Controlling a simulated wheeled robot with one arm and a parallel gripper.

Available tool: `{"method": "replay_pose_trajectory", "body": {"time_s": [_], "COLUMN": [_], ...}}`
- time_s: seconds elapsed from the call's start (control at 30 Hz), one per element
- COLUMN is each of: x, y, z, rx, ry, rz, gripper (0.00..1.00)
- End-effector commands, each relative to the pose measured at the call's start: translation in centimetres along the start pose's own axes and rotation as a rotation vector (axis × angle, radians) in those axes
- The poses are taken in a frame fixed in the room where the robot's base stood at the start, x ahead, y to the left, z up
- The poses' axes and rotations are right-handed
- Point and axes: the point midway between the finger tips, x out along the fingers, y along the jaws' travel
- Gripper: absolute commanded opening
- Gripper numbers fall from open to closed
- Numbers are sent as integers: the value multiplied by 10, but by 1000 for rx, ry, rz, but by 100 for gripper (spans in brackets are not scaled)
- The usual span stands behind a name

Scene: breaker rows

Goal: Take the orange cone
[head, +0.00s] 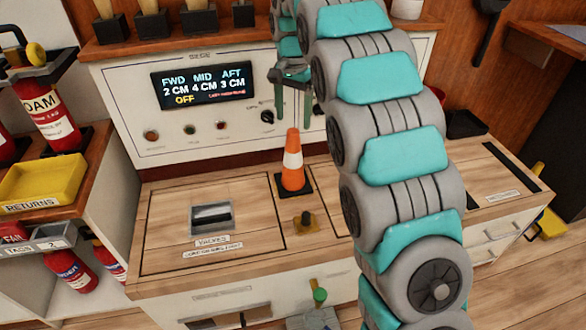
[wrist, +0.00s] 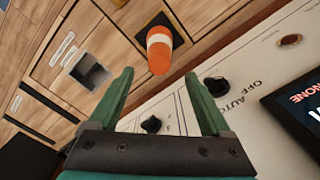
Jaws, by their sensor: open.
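The orange cone (head: 292,165) has a white band and a black square base, and stands upright on the wooden counter in front of the white panel. It also shows in the wrist view (wrist: 159,48), beyond the fingertips and near the middle between them. My gripper (head: 293,82) is above the cone in the head view, apart from it, in front of the panel's upper part. In the wrist view its two green fingers (wrist: 158,75) are spread wide with nothing between them.
The control panel (head: 130,105) with a display (head: 203,87) and knobs stands close behind the cone. A small dark and yellow knob (head: 306,221) is in front of it. A recessed handle (head: 211,217) lies to the left.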

Motion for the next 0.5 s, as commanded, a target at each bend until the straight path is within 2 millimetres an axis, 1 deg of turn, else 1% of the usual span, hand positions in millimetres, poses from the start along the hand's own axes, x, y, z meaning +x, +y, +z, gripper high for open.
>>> {"method": "replay_pose_trajectory", "body": {"time_s": [0.17, 0.23, 0.5], "x": [7, 14, 48], "y": [1, 1, 2], "z": [1, 2, 3], "rx": [-1, -1, -1], "ry": [-1, -2, -2], "rz": [1, 2, 2], "gripper": [82, 82, 82]}}
